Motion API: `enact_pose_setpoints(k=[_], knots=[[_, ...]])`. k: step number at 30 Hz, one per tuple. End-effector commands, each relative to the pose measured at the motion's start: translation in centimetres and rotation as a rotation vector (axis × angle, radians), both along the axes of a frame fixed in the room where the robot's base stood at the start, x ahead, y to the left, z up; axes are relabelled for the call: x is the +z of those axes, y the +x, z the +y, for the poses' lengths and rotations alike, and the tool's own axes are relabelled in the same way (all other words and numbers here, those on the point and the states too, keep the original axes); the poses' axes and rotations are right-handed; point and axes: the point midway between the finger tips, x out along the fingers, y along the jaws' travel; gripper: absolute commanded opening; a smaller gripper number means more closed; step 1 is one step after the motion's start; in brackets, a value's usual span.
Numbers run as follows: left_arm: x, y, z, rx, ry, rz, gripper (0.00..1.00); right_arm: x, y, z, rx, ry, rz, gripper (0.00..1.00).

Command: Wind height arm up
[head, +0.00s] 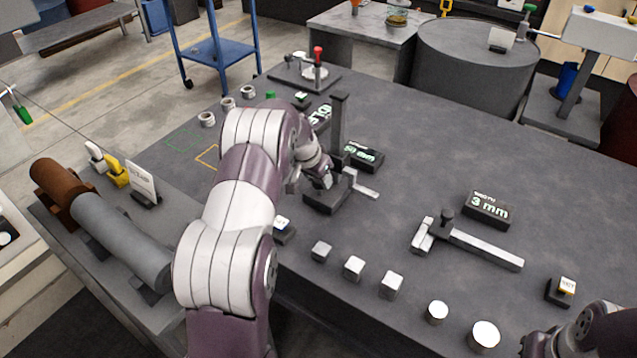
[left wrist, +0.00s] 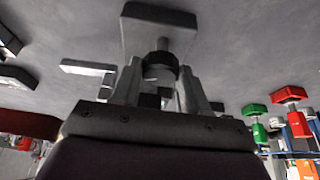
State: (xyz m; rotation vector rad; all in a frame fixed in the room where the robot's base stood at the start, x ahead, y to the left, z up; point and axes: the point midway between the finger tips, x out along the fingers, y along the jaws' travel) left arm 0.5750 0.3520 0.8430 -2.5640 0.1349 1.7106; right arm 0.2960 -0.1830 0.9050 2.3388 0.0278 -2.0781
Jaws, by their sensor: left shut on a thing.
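The height gauge stands near the middle of the table, with a dark upright column (head: 338,122), a dark base (head: 326,198) and a pale height arm (head: 365,190) reaching right, low above the base. My left gripper (head: 322,178) is at the gauge's front, beside the column. In the left wrist view, my left gripper's fingers (left wrist: 160,85) are shut on a dark round knob (left wrist: 160,63). The gauge's base (left wrist: 160,18) and a pale bar, likely the height arm (left wrist: 85,68), also show there. The fingertips are small and partly hidden in the head view.
A display (head: 364,155) stands just behind the gauge. A caliper (head: 465,243) and a 3 mm display (head: 487,209) lie to the right. Several metal blocks (head: 354,268) line the front edge. A red-knobbed device (head: 317,68) is at the back. The table's right rear is clear.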

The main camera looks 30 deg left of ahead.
Motion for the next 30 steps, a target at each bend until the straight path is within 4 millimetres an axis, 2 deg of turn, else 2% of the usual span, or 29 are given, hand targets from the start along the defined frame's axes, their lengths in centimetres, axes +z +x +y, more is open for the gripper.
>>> enact_pose_setpoints(k=[1, 10, 30], knots=[[-0.5, 0.0, 0.1, -0.031, 0.001, -0.002, 0.14, -1.1, 0.0, 0.0, 0.0, 0.0, 0.0, 0.0], [-0.3, 0.0, 0.2, -0.201, 0.002, -0.001, 0.14, -3.0, 0.0, 0.0, 0.0, 0.0, 0.0, 0.0], [0.0, 0.0, 0.2, -0.272, 0.003, 0.001, 0.14, -3.5, 0.0, 0.0, 0.0, 0.0, 0.0, 0.0]])
